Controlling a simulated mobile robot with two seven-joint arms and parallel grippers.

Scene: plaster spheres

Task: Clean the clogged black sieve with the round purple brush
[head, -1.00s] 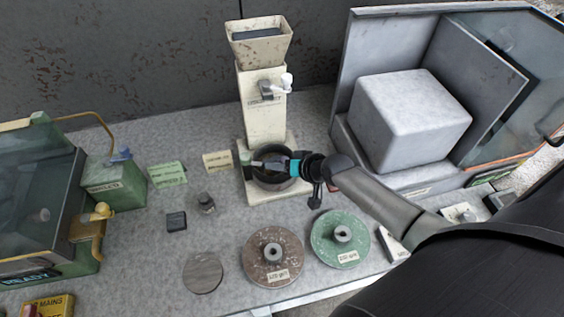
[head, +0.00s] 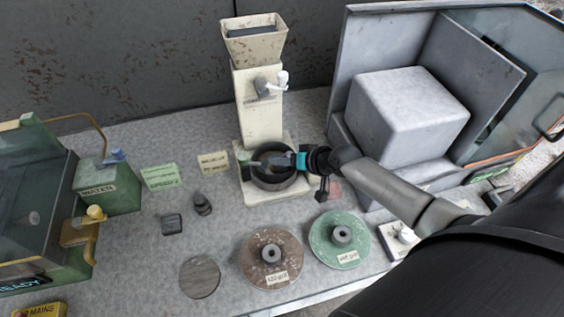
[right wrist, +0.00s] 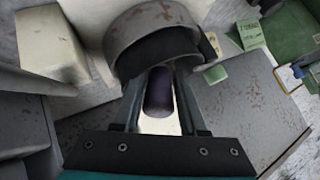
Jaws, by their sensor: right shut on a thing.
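A dark round sieve-like dish (head: 275,183) sits on the foot of the cream hopper machine, near the middle of the head view. Its rim also shows at the top of the right wrist view (right wrist: 152,28). My right gripper (head: 272,160) reaches in from the right, with its fingers over the dish. It is shut on a dark purple, rounded thing (right wrist: 158,92) that looks like the purple brush. The brush's working end is hidden, and I cannot tell whether it touches the mesh. Whether the sieve is clogged does not show. My left gripper is not in view.
A cream hopper machine (head: 262,105) stands behind the dish. A grey cabinet with a pale block (head: 410,115) is at right. A brown disc (head: 255,275), a green disc (head: 325,250) and a grey disc (head: 200,277) lie in front. A green glazed box (head: 30,215) is at left.

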